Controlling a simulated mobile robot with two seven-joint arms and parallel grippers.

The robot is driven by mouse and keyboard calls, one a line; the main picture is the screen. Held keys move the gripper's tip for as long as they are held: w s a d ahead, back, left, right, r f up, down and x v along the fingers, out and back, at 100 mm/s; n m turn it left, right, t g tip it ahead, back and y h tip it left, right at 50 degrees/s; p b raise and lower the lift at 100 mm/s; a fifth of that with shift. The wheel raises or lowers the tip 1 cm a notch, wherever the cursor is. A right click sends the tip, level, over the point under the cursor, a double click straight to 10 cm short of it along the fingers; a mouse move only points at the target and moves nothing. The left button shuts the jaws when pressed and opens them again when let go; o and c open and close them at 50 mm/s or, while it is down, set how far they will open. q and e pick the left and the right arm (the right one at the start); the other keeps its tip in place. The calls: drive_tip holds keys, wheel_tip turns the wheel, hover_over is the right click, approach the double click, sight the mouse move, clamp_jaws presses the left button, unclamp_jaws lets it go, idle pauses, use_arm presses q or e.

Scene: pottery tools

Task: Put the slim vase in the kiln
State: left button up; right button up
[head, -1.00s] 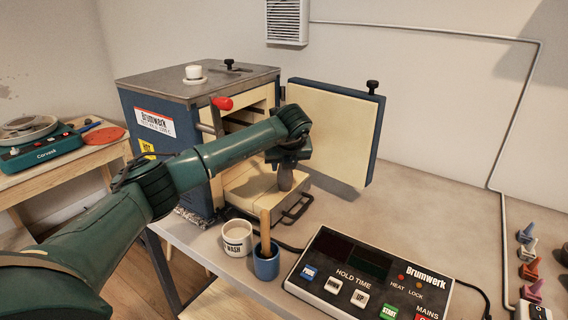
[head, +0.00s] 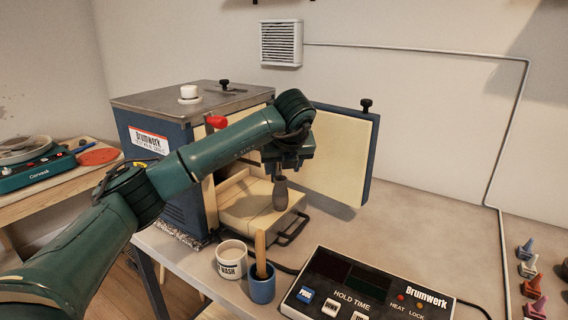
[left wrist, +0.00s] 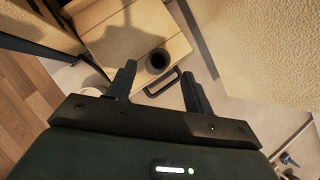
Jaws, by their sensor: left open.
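The slim vase (head: 280,194) is dark grey-brown and stands upright on the pale pulled-out shelf (head: 245,205) at the front of the kiln (head: 165,118). In the left wrist view, the vase (left wrist: 158,61) shows its round dark mouth from above, near the shelf's handle. My left gripper (head: 288,168) is open and empty just above the vase, its fingers pointing down. In the left wrist view, the gripper's fingertips (left wrist: 158,72) lie to either side of the vase's lower edge. My left arm hides much of the kiln's opening. My right gripper is out of view.
The kiln door (head: 335,155) is swung open to the right. A white mug (head: 231,260) and a blue cup (head: 262,287) with a wooden handle stand in front of the shelf. The control box (head: 365,290) lies right of them. The table behind the box is clear.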

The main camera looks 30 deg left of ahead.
use_arm(q)
drive_tip(key=v, duration=0.3)
idle(0.5)
drive_tip(key=shift+s+d+f, duration=0.1)
